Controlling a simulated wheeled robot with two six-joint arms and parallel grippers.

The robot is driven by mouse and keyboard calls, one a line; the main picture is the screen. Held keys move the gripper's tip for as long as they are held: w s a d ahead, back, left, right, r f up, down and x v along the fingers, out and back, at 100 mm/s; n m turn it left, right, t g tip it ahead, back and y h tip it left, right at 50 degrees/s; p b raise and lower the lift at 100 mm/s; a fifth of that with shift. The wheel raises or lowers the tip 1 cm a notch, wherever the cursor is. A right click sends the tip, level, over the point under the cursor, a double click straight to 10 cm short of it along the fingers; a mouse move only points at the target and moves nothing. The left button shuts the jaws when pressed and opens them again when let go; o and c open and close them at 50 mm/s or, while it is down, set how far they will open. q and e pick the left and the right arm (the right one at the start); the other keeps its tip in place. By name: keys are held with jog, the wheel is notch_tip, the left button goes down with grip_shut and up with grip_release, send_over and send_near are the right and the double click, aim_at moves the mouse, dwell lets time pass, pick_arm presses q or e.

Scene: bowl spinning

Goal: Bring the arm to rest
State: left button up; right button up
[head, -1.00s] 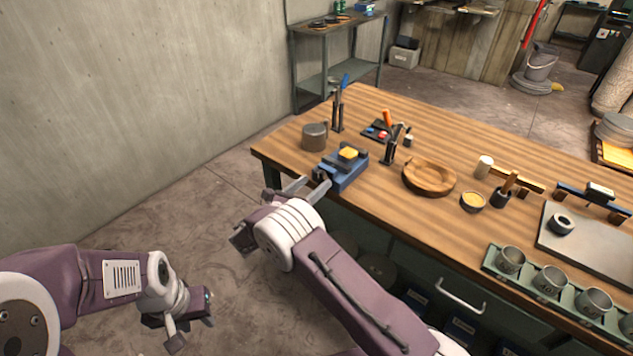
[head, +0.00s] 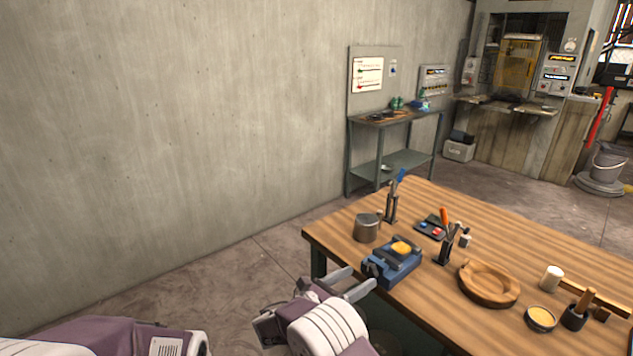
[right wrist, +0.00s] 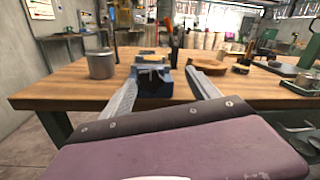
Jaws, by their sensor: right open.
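My right gripper (head: 347,284) is open and empty at the near left edge of the wooden workbench (head: 560,252). Its two light grey fingers point at the blue vise (head: 393,268), which holds a yellow block (head: 401,247) on top. In the right wrist view the open fingers (right wrist: 165,100) spread wide with the vise (right wrist: 154,80) beyond and between them. I cannot tell whether a finger touches it. My left arm (head: 105,338) shows only in part at the lower left; its gripper is out of the picture.
A metal cup (head: 367,228) stands behind the vise. A wooden bowl (head: 489,283), a small tin (head: 541,319) and tool holders stand to its right. A metal shelf (head: 393,119) stands by the concrete wall (head: 180,130). The floor left of the bench is clear.

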jog(key=d+r+m+g+h, duration=0.1)
jog(key=d+r+m+g, duration=0.15)
jog(key=d+r, duration=0.4)
jog(key=s+d+r+m+g+y+p, duration=0.25)
jog(key=s+d+m+g, duration=0.35)
jog(key=s+d, duration=0.5)
jog(key=s+d+f+m+g+y+p, duration=0.1)
jog(key=s+f+m+g+y, duration=0.35)
jog(key=s, duration=0.75)
jog(key=s+a+f+m+t+y, duration=0.3)
jog(key=a+f+m+y, duration=0.5)
jog(key=a+m, duration=0.4)
jog(key=m+t+y, duration=0.1)
jog(key=m, duration=0.2)
jog(key=shift+s+a, duration=0.25)
jog(key=shift+s, duration=0.05)
